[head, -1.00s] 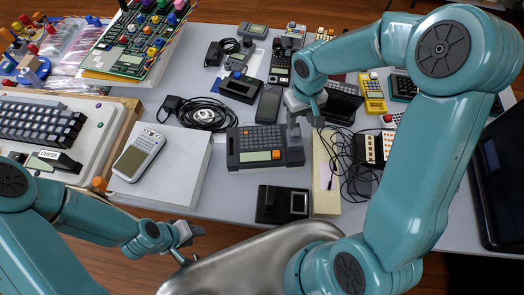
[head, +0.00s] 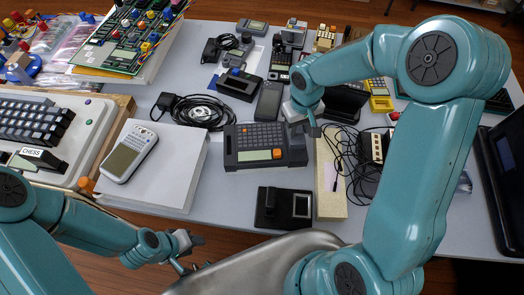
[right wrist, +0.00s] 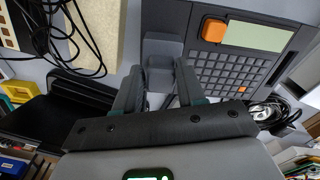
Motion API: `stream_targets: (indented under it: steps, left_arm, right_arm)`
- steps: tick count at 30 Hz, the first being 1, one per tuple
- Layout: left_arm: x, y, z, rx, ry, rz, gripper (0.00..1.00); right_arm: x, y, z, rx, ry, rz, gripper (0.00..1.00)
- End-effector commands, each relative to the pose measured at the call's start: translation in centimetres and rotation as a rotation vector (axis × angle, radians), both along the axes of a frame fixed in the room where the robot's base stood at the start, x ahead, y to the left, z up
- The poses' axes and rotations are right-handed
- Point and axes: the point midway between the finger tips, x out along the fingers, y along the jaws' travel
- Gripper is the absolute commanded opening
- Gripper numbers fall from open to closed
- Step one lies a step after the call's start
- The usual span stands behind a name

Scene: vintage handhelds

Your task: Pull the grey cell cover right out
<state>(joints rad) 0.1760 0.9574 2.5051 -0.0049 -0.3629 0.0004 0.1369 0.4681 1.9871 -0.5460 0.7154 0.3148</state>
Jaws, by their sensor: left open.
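A dark grey handheld (head: 250,158) with a keypad, a pale screen and an orange button lies mid-table. The grey cell cover (right wrist: 160,48) is at its end beside the screen, with a raised tab pointing toward my right wrist camera. In the head view my right gripper (head: 302,128) is over the handheld's right end and hides part of the cover. My left gripper (head: 190,245) is open and empty in front of the table.
A black device (head: 270,208) lies just in front of the handheld. A cream block (head: 328,190) and tangled black cables (head: 352,165) are close on the right. A white box (head: 165,175) with a calculator (head: 130,155) stands to the left.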

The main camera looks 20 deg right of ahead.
Motion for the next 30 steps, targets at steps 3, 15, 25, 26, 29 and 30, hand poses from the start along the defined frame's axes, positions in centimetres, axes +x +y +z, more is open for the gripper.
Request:
stream_targets:
  steps: [3,15,25,26,29,30]
  left_arm:
    - [0.0,0.0,0.0,0.0,0.0,0.0,0.43]
    - [0.0,0.0,0.0,0.0,0.0,0.0,0.43]
    - [0.0,0.0,0.4,0.0,0.0,0.0,0.43]
    - [0.0,0.0,0.4,0.0,0.0,0.0,0.43]
    - [0.0,0.0,0.5,0.0,0.0,0.0,0.43]
    - [0.0,0.0,0.6,0.0,0.0,0.0,0.43]
  right_arm:
    - [0.1,0.1,-0.1,0.001,-0.003,0.005,0.0]
    - [0.1,0.1,0.0,0.002,-0.005,0.006,0.0]
    - [0.3,0.1,0.7,0.001,-0.009,0.007,0.0]
    - [0.3,0.1,0.7,0.001,-0.01,0.007,0.0]
    - [0.3,0.1,0.9,0.001,-0.012,0.007,0.0]
    - [0.3,0.1,1.0,0.001,-0.012,0.007,0.0]
